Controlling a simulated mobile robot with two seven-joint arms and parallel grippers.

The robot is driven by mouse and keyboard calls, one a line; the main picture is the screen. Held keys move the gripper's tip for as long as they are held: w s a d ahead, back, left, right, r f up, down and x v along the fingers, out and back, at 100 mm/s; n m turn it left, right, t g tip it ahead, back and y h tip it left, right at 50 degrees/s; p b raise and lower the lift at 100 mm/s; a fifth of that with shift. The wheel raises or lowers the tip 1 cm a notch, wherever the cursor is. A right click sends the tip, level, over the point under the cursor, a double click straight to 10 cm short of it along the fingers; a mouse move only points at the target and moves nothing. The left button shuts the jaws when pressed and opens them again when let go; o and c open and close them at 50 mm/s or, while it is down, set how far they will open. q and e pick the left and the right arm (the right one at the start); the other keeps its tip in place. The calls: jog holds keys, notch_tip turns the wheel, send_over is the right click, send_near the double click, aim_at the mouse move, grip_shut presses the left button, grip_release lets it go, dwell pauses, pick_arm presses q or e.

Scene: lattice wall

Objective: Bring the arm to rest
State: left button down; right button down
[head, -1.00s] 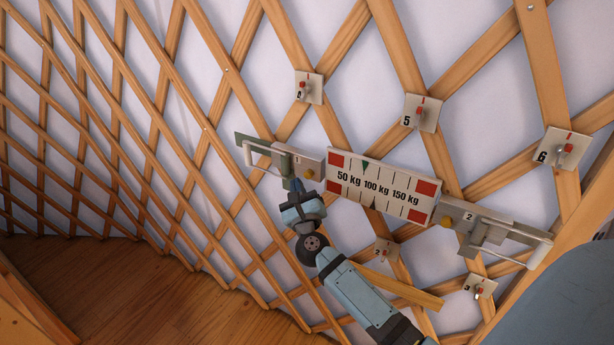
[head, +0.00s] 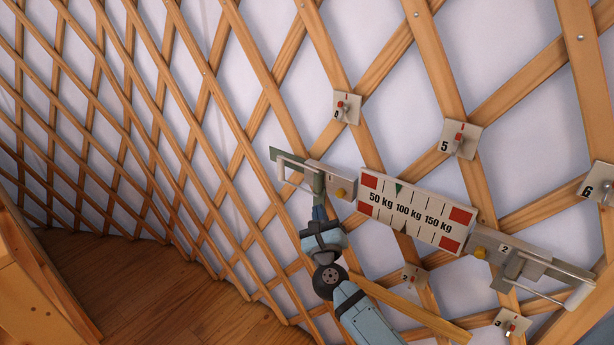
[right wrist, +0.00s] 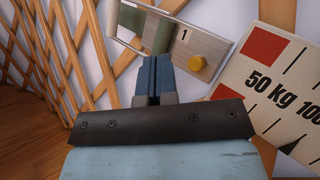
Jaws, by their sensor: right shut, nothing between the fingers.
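My right gripper (head: 320,212) is shut and empty, just below the plate marked 1 (head: 332,182) at the left end of the scale board. In the right wrist view its blue fingers (right wrist: 154,80) are together and overlap the green part (right wrist: 158,34) of that plate; I cannot tell whether they touch it. The plate has a yellow knob (right wrist: 196,62). My right arm (head: 365,315) reaches up from the bottom of the head view. My left gripper is not in view.
The scale board (head: 415,211) is marked 50, 100 and 150 kg. A plate marked 2 (head: 505,248) with a handle (head: 579,296) is at its right. Small numbered plates, such as 5 (head: 459,139), sit on the wooden lattice (head: 440,60). Wooden floor (head: 150,290) is at lower left.

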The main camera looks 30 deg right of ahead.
jog(key=s+a+f+n+g+y+p, duration=0.1)
jog(key=s+a+f+n+y+p, duration=0.15)
jog(key=s+a+n+y, duration=0.6)
jog(key=s+a+f+n+y+p, duration=0.2)
jog(key=a+f+n+y, duration=0.15)
jog(key=n, duration=1.05)
jog(key=s+a+f+n+g+p, duration=0.3)
jog(key=s+f+n+g, duration=0.4)
jog(key=s+n, duration=0.8)
notch_tip(320, 180, down, 3)
jog(key=shift+s+f+n+g, duration=0.1)
jog(key=shift+s+n+g, duration=0.05)
jog(key=shift+n+g, duration=0.3)
jog(key=shift+d, duration=0.1)
